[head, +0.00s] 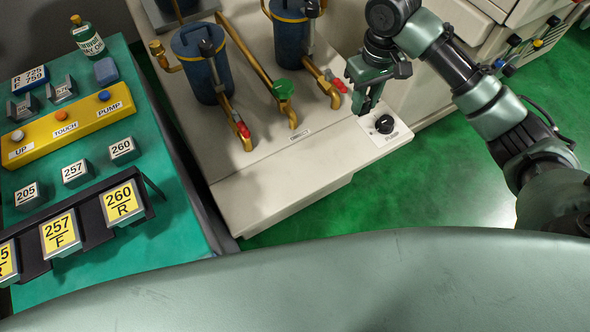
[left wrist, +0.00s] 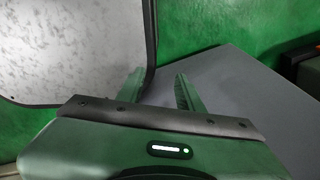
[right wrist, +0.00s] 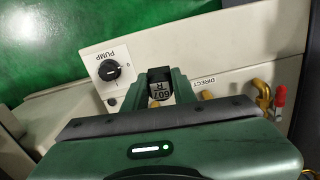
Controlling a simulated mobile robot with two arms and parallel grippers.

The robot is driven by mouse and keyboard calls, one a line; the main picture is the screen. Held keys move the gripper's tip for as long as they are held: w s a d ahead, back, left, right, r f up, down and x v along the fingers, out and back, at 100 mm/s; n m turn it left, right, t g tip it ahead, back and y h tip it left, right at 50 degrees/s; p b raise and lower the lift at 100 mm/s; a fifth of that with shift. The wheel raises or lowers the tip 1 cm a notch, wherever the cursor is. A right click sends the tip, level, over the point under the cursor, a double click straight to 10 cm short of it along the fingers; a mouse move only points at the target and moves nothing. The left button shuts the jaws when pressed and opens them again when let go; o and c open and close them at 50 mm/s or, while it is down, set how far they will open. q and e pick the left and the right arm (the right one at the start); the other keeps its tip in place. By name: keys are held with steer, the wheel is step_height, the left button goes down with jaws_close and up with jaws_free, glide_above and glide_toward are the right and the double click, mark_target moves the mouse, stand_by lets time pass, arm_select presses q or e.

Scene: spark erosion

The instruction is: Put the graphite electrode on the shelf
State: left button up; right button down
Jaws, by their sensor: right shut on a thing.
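My right gripper (head: 367,98) is over the front right corner of the pale machine top, beside a black PUMP knob (head: 385,124). In the right wrist view its fingers (right wrist: 160,98) are shut on a small dark block with a grey label (right wrist: 159,91), apparently the graphite electrode. The label's characters are hard to read. In the head view the block cannot be made out clearly. My left gripper (left wrist: 160,86) shows only in the left wrist view, open and empty, with a grey flat surface behind it. I cannot identify the shelf in any view.
Blue canisters (head: 201,65) and brass pipes (head: 250,58) with red and green valves stand on the machine top (head: 275,185). At left, a green bench (head: 170,215) carries numbered blocks, a yellow button panel (head: 70,132) and a black rack (head: 150,190). Green floor (head: 420,190) is open at right.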

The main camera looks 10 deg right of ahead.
mark_target(350, 143)
steer(key=shift+n, duration=0.5)
steer(key=f, duration=0.6)
steer(key=w+f, duration=0.1)
steer(key=f, duration=0.4)
steer(key=w+f, duration=0.1)
steer(key=f, duration=0.5)
steer(key=shift+w+d+f+b, duration=0.2)
steer(key=shift+d+f+b, duration=0.1)
steer(key=shift+d, duration=0.1)
steer(key=c, duration=1.1)
jaws_free()
steer(key=shift+f, duration=0.1)
steer(key=shift+c, duration=0.2)
step_height(350, 143, up, 12)
steer(key=shift+r, duration=0.2)
